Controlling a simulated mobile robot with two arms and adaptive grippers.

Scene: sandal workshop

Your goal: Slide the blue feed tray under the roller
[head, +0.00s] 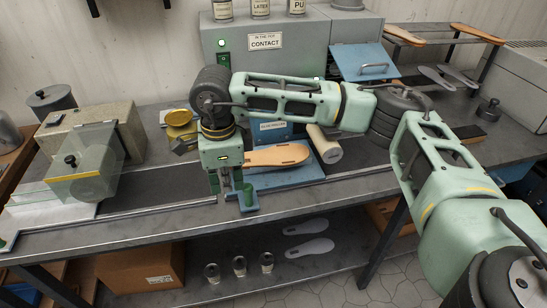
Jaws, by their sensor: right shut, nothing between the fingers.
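The blue feed tray (308,173) lies on the workbench with an orange-tan sole (277,155) on it. The pale roller (326,146) lies at a slant just behind the tray's right part, below my right forearm. The blue glue machine body (270,130) stands behind, partly hidden by my arm. My right gripper (227,186) points down at the tray's left end, shut and empty. A green upright piece (247,198) stands close to the right of its fingers; I cannot tell whether they touch. My left gripper is not in view.
A rail runs along the bench front. The grey contact cabinet (265,62) stands behind.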

